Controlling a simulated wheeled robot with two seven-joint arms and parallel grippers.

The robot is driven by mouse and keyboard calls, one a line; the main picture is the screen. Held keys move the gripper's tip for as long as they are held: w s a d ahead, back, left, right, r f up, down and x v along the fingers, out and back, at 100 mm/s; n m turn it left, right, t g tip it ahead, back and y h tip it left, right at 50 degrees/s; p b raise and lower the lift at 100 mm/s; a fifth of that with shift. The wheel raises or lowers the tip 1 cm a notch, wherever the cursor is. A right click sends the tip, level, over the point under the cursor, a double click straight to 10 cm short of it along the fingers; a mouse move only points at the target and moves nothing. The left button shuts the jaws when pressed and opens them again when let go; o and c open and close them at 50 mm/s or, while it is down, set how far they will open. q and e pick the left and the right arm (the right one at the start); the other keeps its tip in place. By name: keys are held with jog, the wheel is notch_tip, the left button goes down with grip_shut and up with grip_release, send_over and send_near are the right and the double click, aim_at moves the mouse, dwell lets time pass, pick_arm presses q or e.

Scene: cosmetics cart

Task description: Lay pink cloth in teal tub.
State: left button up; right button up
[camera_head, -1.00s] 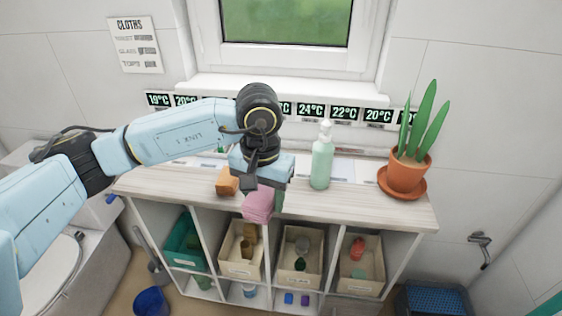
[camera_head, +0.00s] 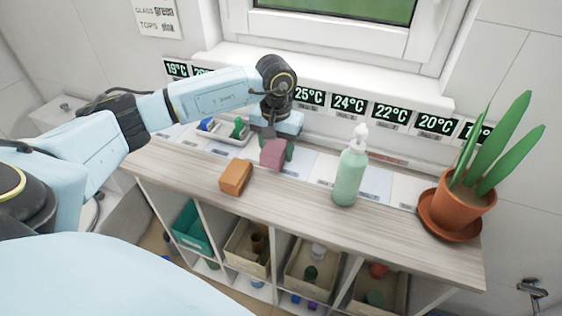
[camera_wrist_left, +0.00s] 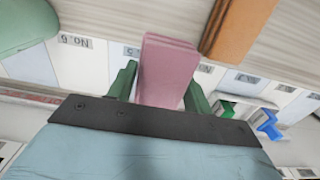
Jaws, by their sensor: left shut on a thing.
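The folded pink cloth (camera_head: 273,153) is in my left gripper (camera_head: 276,148), above the cart's top, right of the orange-brown block. In the left wrist view the cloth (camera_wrist_left: 165,70) stands between the two green fingers of the gripper (camera_wrist_left: 160,88), which is shut on it. The teal tub (camera_head: 190,228) sits in the leftmost compartment under the top, below and left of the cloth. Its inside is only partly visible. My right gripper is out of view.
The orange-brown block (camera_head: 236,177) lies on the wooden top (camera_head: 300,205). A green pump bottle (camera_head: 349,170) and a potted plant (camera_head: 462,205) stand to the right. A tray (camera_head: 222,133) with small blue and green items is behind. Beige bins (camera_head: 312,268) fill the other upper compartments.

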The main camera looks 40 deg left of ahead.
pick_arm(q)
jog(key=shift+w+f, duration=0.1)
jog(key=shift+f, duration=2.3)
jog(key=shift+f, duration=0.15)
jog(key=o, duration=0.9)
jog(key=shift+o, duration=0.2)
